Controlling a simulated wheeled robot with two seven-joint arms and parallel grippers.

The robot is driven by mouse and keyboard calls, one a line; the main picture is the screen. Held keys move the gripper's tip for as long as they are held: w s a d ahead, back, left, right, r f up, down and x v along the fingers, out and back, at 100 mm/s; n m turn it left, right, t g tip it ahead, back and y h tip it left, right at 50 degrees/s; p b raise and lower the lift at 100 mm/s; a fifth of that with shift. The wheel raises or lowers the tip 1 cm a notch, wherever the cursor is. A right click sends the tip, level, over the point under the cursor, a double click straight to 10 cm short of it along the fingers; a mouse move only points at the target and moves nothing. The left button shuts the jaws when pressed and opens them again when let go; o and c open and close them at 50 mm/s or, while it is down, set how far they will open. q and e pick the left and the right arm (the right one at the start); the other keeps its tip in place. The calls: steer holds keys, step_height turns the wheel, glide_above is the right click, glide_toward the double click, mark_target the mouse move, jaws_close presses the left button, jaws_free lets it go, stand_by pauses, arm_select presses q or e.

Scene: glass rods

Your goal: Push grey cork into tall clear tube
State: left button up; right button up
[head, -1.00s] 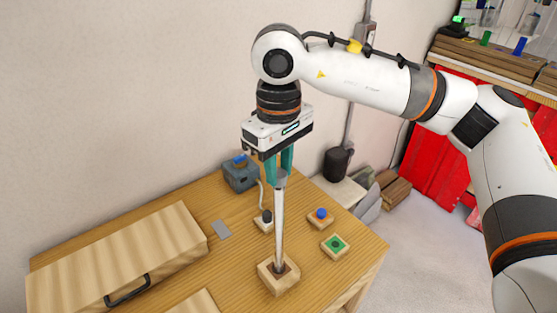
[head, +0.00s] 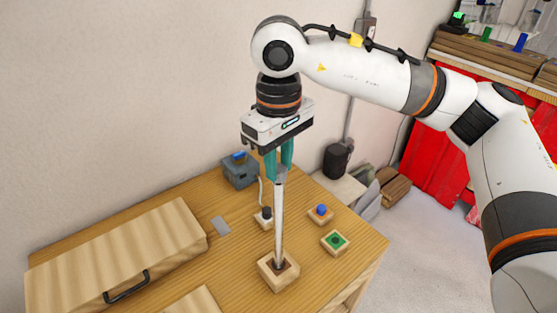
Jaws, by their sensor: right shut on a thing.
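The tall clear tube (head: 279,225) stands upright in a square wooden block (head: 278,277) near the front of the table. My right gripper (head: 279,179), with teal fingers, points straight down directly over the tube's top. It is shut on a small grey piece at the tube's mouth, which looks like the grey cork. The fingers hide most of the cork, and I cannot tell how deep it sits in the tube. My left gripper is not in view.
Small wooden blocks hold a black piece (head: 266,213), a blue ball (head: 321,209) and a green piece (head: 335,240) close to the tube. A wooden box (head: 120,255) with a black handle is at left. A grey-blue device (head: 240,172) stands behind.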

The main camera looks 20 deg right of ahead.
mark_target(279, 168)
steer(key=shift+b, duration=0.3)
stand_by(0.5)
steer(key=shift+f+b, duration=0.55)
steer(key=o, duration=0.7)
steer(key=shift+c, duration=0.2)
steer(key=shift+r, duration=0.1)
step_height(279, 168, up, 11)
steer(key=p, duration=0.6)
stand_by(0.6)
